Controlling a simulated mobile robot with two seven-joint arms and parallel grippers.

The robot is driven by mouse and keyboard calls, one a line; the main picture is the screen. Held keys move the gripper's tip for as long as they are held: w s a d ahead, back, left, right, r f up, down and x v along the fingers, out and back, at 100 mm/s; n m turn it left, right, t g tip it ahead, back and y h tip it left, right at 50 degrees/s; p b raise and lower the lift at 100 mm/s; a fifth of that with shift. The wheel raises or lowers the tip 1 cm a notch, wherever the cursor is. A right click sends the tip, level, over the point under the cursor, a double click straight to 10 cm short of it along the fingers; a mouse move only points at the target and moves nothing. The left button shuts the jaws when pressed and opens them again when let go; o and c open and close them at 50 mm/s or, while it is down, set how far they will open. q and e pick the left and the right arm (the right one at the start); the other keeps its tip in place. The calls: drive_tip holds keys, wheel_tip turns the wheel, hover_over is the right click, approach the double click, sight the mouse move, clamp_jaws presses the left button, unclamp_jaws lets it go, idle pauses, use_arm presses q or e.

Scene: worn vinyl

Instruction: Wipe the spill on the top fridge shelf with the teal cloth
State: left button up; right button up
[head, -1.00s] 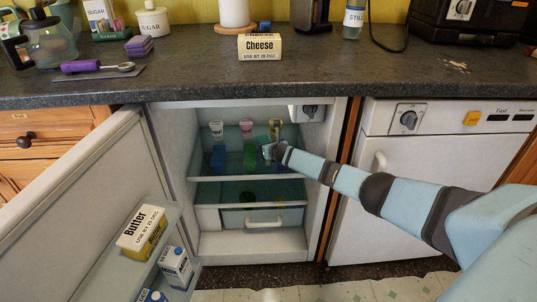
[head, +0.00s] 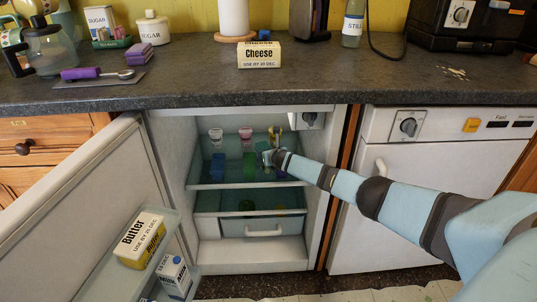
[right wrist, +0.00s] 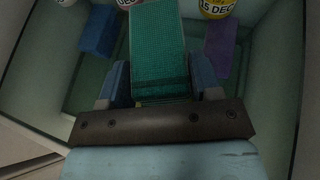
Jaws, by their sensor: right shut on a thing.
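The top fridge shelf (head: 205,186) is glass. My right gripper (head: 266,156) reaches in over it from the right and is shut on the teal cloth (right wrist: 157,45), which stretches forward from between the fingers in the right wrist view. I cannot clearly make out the spill; the cloth and gripper hide part of the shelf. My left gripper is not in view.
Several tubs stand at the shelf's back, among them a white one (head: 216,136), a pink one (head: 246,137) and a yellow one (right wrist: 215,8). The open fridge door (head: 95,215) at left holds butter (head: 140,240) and a carton (head: 174,277). The countertop (head: 330,75) lies above.

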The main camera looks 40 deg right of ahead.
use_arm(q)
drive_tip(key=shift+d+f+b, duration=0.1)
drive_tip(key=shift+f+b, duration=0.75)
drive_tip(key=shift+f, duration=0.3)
use_arm(e)
drive_tip(key=shift+f, duration=1.05)
drive_tip(key=shift+s+a+r+p, duration=0.2)
drive_tip(key=shift+s+a+p, duration=0.3)
drive_tip(key=shift+s+p, duration=0.35)
drive_tip(key=shift+f, duration=0.15)
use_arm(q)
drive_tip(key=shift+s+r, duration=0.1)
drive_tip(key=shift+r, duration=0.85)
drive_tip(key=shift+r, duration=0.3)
use_arm(e)
drive_tip(key=shift+r, duration=0.2)
